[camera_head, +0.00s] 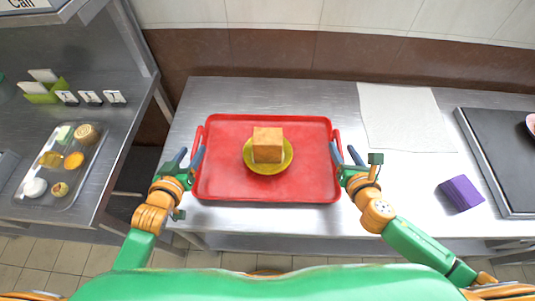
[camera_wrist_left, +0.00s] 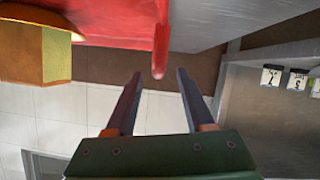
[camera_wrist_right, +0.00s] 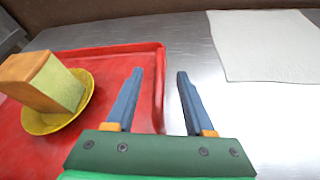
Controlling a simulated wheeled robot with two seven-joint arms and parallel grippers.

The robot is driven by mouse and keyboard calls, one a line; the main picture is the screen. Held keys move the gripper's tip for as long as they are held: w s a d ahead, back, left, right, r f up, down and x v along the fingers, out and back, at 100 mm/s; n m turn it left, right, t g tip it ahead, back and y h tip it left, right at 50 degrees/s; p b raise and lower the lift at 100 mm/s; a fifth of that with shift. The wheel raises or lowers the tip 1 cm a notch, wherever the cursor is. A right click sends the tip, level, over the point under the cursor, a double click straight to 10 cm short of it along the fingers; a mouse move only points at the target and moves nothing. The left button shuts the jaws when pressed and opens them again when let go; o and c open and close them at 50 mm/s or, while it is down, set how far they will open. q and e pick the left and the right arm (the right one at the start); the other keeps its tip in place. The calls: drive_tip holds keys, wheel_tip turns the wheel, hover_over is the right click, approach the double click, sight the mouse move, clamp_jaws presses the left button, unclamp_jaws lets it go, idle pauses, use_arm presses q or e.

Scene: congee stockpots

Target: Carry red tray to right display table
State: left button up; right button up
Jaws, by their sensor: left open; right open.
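The red tray (camera_head: 225,180) lies flat on a metal table, with a handle on its left and right sides. A yellow plate (camera_head: 268,170) with a block of bread (camera_head: 267,142) stands in its middle. My left gripper (camera_head: 190,153) is open at the tray's left handle; in the left wrist view the tray's red edge (camera_wrist_left: 160,45) shows just beyond the fingertips. My right gripper (camera_head: 344,150) is open at the right handle; in the right wrist view the tray's rim (camera_wrist_right: 159,85) is by the left finger. I cannot tell whether either gripper touches a handle.
A white cloth (camera_head: 405,115) and a purple block (camera_head: 461,193) lie right of the tray. A dark tray (camera_head: 505,150) is at the far right. At left, a separate counter holds a metal tray (camera_head: 88,165) of food and small cards (camera_head: 90,97).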

sight(195, 144)
use_arm(q)
drive_tip(key=shift+x, duration=1.95)
use_arm(e)
drive_tip(key=shift+x, duration=2)
use_arm(q)
clamp_jaws()
use_arm(e)
clamp_jaws()
drive_tip(key=shift+r, duration=0.1)
